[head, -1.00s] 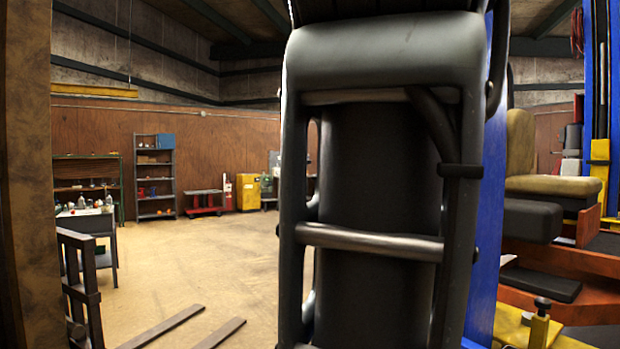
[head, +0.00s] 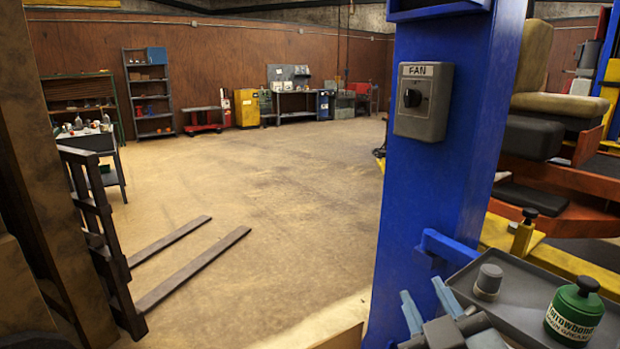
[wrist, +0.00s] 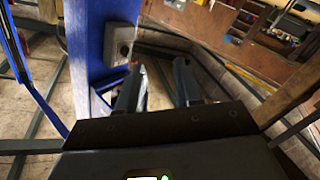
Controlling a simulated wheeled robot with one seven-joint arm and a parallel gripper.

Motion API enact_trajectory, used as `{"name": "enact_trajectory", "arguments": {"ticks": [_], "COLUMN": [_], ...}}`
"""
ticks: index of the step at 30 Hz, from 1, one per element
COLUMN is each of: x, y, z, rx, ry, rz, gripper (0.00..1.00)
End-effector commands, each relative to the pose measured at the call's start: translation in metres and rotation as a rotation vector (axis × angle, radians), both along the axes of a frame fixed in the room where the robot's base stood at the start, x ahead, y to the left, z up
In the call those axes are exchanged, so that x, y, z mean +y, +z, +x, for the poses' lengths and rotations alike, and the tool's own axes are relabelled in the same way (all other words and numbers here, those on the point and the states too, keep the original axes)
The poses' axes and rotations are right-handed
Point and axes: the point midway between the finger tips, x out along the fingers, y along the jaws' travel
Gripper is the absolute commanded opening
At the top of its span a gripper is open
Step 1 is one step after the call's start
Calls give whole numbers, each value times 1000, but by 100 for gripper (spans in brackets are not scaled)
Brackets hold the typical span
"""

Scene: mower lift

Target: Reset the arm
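My gripper (head: 422,288) shows at the bottom of the head view, right of centre. Its two blue-grey fingers point up and stand apart, with nothing between them. It is in front of the blue post (head: 425,190) and left of the grey tray (head: 500,300). In the wrist view the gripper (wrist: 158,68) also shows two separate, empty fingers. Most of my arm is out of the head view.
A grey FAN switch box (head: 423,100) is on the blue post. A green bottle (head: 574,315) and a grey cap-like piece (head: 488,281) stand on the tray. Dark forks (head: 190,270) lie low at left. Open floor (head: 290,190) fills the middle.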

Motion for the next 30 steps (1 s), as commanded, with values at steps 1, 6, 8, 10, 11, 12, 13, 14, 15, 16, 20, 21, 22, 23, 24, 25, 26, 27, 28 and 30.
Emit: {"name": "enact_trajectory", "arguments": {"ticks": [1,6,8,10,11,12,13,14,15,16,20,21,22,23,24,25,26,27,28,30], "x": [-6,-20,-24,-29,-32,-34,-36,-38,-41,-43,-50,-52,-54,-56,-58,-59,-60,-62,-63,-65], "y": [-20,-66,-80,-94,-99,-106,-111,-115,-120,-123,-134,-136,-136,-137,-137,-137,-137,-136,-134,-131], "z": [-15,-62,-81,-103,-113,-126,-136,-146,-160,-170,-215,-229,-239,-250,-263,-273,-283,-295,-304,-321], "rx": [25,73,89,108,116,128,136,143,153,160,189,198,203,209,216,222,226,231,233,239], "ry": [10,48,58,68,69,73,74,75,75,76,66,60,56,50,42,35,28,18,10,-7], "rz": [7,50,70,98,109,126,138,154,171,187,254,276,291,308,330,348,365,386,401,432], "gripper": [35,35,35,35,35,35,35,35,35,35,35,35,35,35,35,35,35,35,35,35]}}
